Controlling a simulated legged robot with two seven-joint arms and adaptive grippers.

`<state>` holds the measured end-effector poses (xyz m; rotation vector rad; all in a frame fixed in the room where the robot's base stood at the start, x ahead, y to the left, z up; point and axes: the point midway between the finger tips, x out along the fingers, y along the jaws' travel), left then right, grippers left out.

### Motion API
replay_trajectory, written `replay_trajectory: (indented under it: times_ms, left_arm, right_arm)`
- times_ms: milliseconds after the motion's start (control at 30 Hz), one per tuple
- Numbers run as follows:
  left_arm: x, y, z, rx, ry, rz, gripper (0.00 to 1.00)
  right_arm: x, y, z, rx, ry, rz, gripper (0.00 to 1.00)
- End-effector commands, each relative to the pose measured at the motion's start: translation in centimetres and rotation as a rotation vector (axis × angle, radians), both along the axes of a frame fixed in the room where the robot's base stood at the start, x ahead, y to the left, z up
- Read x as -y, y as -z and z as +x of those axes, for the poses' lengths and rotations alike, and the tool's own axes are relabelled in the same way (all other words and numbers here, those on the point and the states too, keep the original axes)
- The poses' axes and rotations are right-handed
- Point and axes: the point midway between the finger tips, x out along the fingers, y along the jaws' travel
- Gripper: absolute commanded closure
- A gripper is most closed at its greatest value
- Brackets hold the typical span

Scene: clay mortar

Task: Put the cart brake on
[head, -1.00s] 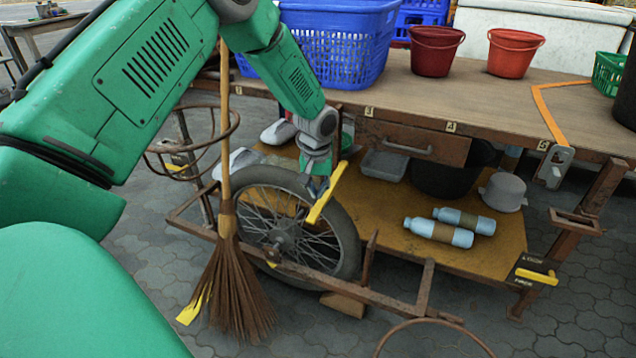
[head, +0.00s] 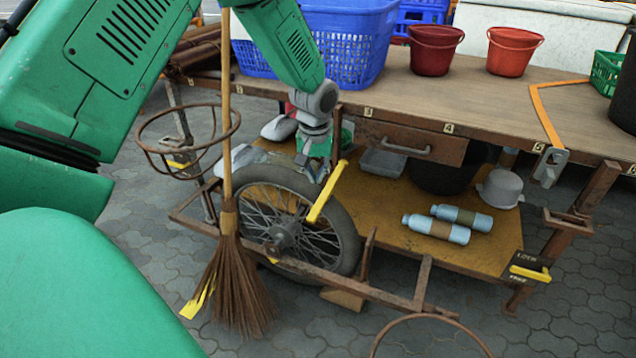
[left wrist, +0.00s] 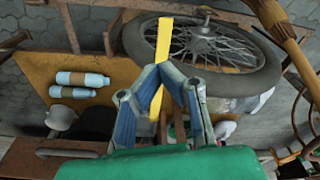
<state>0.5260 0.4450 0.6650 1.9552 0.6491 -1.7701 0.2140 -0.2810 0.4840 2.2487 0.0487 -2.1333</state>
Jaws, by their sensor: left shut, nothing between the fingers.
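The cart's spoked wheel (head: 285,232) stands under the near side of the cart table. A yellow lever (head: 327,193) slants up and right in front of the tyre. It also shows in the left wrist view (left wrist: 164,42), running up from behind the fingers. My left gripper (head: 316,172) is at the upper part of this lever, close beside it. Its blue-grey fingers (left wrist: 163,72) are shut with nothing between them; I cannot tell whether they touch the lever. A second yellow handle (head: 530,273) sits at a dark lettered plate (head: 531,262) on the lower right. My right gripper is out of view.
A broom (head: 232,275) stands upright left of the wheel, near a wire ring (head: 160,147). Two bottles (head: 437,229) and a grey pot (head: 500,188) are on the lower shelf. The tabletop (head: 450,95) overhangs; a blue basket (head: 345,40) and red buckets (head: 436,52) stand on it.

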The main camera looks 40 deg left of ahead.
Motion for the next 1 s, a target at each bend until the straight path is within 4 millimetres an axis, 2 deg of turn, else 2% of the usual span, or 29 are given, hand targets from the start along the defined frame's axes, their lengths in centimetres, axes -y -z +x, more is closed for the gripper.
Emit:
replay_trajectory:
  times_ms: [100,300,467,1000]
  left_arm:
    - [0.1,-2.4,-0.1,0.002,-0.001,0.0,1.0]
    - [0.2,-4.6,-0.3,-0.001,0.0,0.0,1.0]
    - [0.2,-5.1,-0.4,-0.002,-0.001,-0.001,1.0]
    - [0.4,-4.9,-0.5,-0.003,0.004,-0.002,1.0]
  right_arm:
    - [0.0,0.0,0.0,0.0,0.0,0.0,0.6]
    - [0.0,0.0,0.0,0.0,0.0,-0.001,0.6]
    - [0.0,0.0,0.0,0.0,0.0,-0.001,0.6]
    - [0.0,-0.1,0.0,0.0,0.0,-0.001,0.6]
